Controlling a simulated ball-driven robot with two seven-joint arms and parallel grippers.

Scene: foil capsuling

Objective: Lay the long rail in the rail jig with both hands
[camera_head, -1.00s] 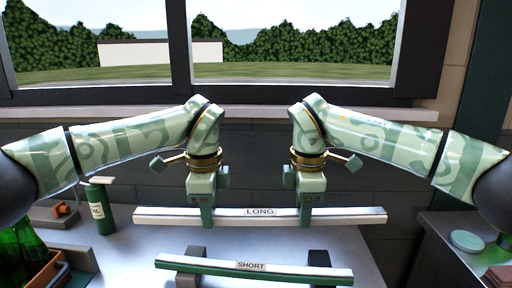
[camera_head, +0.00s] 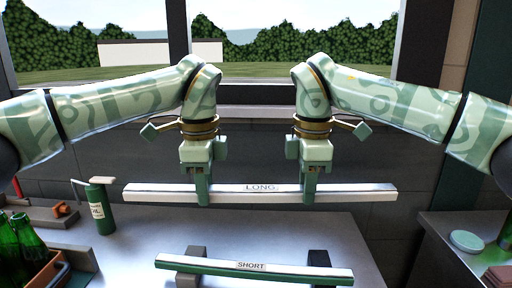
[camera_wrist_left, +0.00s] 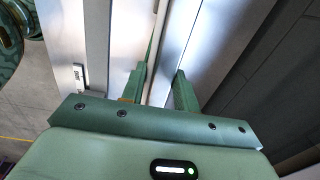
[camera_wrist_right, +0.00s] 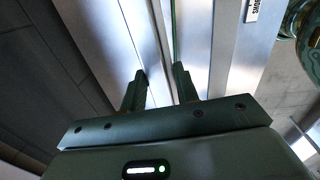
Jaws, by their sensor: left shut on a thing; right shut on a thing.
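The long rail (camera_head: 230,190), a pale bar labelled LONG, hangs level above the table across both grippers. My left gripper (camera_head: 204,190) is shut on it left of the label, and my right gripper (camera_head: 310,190) is shut on it right of the label. In the left wrist view the rail passes between the left fingers (camera_wrist_left: 160,85). In the right wrist view it passes between the right fingers (camera_wrist_right: 160,85). I cannot identify the rail jig with certainty.
A short rail (camera_head: 215,264) labelled SHORT rests on two dark blocks (camera_head: 318,258) at the table front. The table (camera_head: 250,230) between is clear. A side counter (camera_head: 440,240) is at right.

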